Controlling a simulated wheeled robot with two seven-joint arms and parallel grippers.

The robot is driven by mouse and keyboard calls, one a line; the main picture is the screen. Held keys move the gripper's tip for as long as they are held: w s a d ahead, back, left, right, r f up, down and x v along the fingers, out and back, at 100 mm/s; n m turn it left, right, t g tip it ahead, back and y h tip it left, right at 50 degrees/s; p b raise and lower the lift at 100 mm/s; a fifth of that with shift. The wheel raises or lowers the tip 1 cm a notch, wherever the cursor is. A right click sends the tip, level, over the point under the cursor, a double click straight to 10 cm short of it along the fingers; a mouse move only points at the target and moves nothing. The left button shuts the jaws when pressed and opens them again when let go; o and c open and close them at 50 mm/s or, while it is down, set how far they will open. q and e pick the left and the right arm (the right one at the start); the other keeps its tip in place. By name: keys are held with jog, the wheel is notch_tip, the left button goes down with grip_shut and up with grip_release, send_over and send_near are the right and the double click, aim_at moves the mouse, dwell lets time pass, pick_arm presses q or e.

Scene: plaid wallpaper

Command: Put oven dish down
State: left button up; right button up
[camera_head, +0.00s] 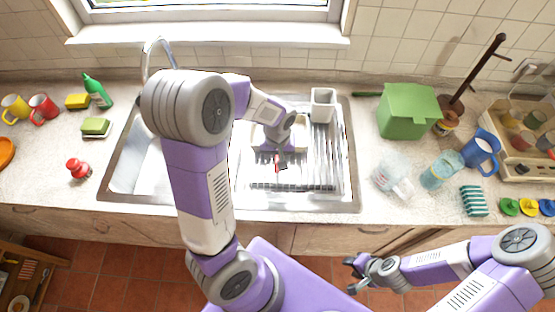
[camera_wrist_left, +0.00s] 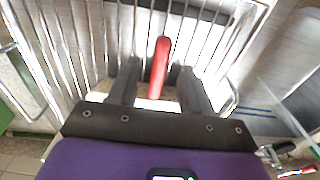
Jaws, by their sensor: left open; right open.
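A pale, shallow dish (camera_head: 301,133), which looks like the oven dish, sits on the wire drying rack (camera_head: 325,165) over the right part of the sink. My left arm and hand cover most of it. My left gripper (camera_head: 278,163) is open above the rack at the dish's near side. In the left wrist view, a red handle-like piece (camera_wrist_left: 160,60) lies between the open fingers (camera_wrist_left: 157,85), with a pale surface below it. I cannot tell whether the fingers touch it. My right gripper (camera_head: 355,267) is open and empty, in front of the counter.
A white holder (camera_head: 323,104) stands at the back right of the rack. A green box (camera_head: 408,111), clear jar (camera_head: 393,172), light-blue glass (camera_head: 441,170) and blue pitcher (camera_head: 481,152) stand right of the sink. The faucet (camera_head: 158,55) rises behind. Counter left of the sink has some free room.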

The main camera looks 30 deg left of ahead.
pick_arm(q)
notch_tip(320, 180, up, 8)
jog(key=p, duration=0.1)
jog(key=shift+s+r, duration=0.15)
jog(key=shift+r, duration=0.05)
jog(key=shift+d, duration=0.1)
dwell(0.3)
